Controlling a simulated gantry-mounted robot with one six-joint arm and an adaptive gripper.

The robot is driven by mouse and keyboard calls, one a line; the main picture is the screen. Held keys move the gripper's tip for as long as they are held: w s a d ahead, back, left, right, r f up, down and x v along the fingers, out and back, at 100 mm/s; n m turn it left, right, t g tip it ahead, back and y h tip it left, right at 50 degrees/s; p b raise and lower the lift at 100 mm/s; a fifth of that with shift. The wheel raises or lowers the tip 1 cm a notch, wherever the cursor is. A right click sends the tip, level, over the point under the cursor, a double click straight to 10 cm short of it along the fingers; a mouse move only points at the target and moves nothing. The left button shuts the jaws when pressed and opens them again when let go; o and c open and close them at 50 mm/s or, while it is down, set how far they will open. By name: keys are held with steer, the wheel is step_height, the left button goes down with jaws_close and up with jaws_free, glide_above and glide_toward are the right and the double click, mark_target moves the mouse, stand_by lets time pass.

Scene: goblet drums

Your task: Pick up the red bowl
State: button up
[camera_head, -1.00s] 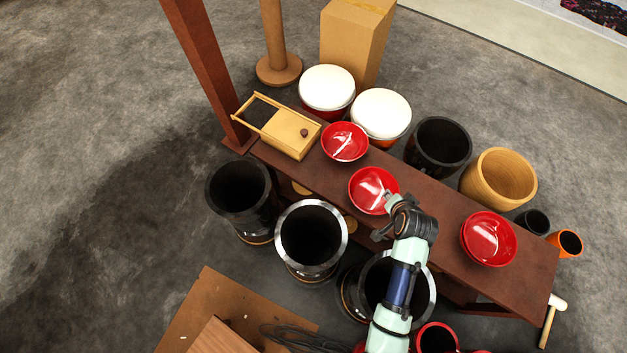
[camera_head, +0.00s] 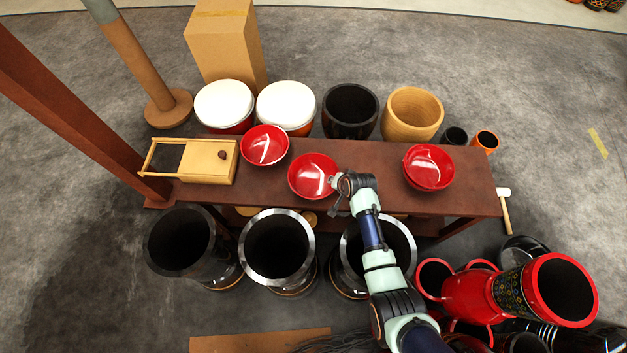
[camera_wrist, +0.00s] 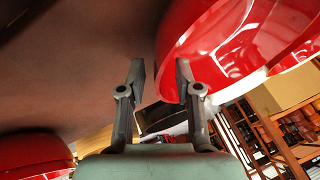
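Three glossy red bowls stand on a dark brown bench: a left one (camera_head: 265,145), a middle one (camera_head: 312,176) and a right one (camera_head: 428,167). My gripper (camera_head: 337,190) is at the right rim of the middle bowl. In the wrist view my gripper (camera_wrist: 160,78) has its two fingers apart. A large red bowl (camera_wrist: 235,45) fills the upper right there, its edge showing in the gap between the fingertips and the right finger overlapping it. I cannot tell whether they touch. Part of another red bowl (camera_wrist: 35,155) shows at the lower left.
The bench (camera_head: 385,165) has bare room between the middle and right bowls. A wooden box (camera_head: 208,162) lies at its left end. Drums stand behind it, including a white-topped one (camera_head: 287,103), and black ones (camera_head: 278,248) stand in front. A brown post (camera_head: 75,110) rises at left.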

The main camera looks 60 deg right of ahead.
jaws_close()
stand_by(0.4)
step_height(320, 180, up, 20)
steer(key=p, duration=1)
steer(key=shift+p, duration=0.3)
